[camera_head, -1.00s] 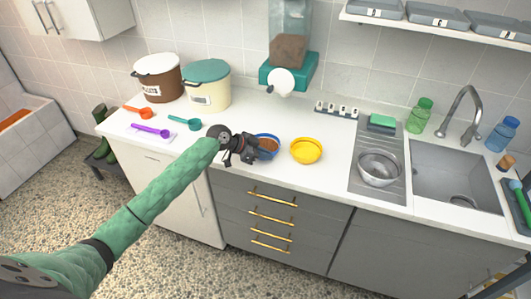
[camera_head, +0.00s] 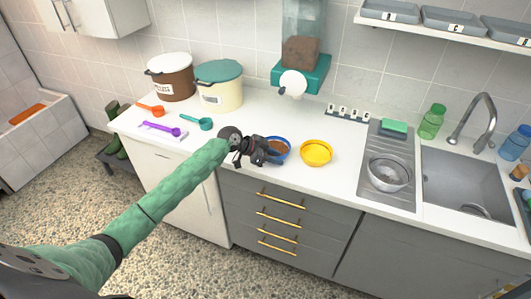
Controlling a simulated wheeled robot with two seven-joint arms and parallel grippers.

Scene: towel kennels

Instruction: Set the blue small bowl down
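The blue small bowl (camera_head: 284,145) holds brown food and is upright at the front part of the white counter, left of the yellow bowl (camera_head: 316,153). My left gripper (camera_head: 268,154) reaches in from the left, with its dark fingers at the bowl's near left rim. The fingers overlap the bowl's edge and hide part of it. They are too small and dark to show whether they are closed on the rim. I cannot tell whether the bowl's base touches the counter. My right gripper is not in view.
Orange, purple and teal scoops (camera_head: 197,124) lie at the counter's left. Brown and cream bins (camera_head: 220,92) stand behind, near the teal dispenser (camera_head: 300,75). A metal bowl (camera_head: 389,173) sits by the sink (camera_head: 462,185). White counter between the yellow bowl and drainboard is clear.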

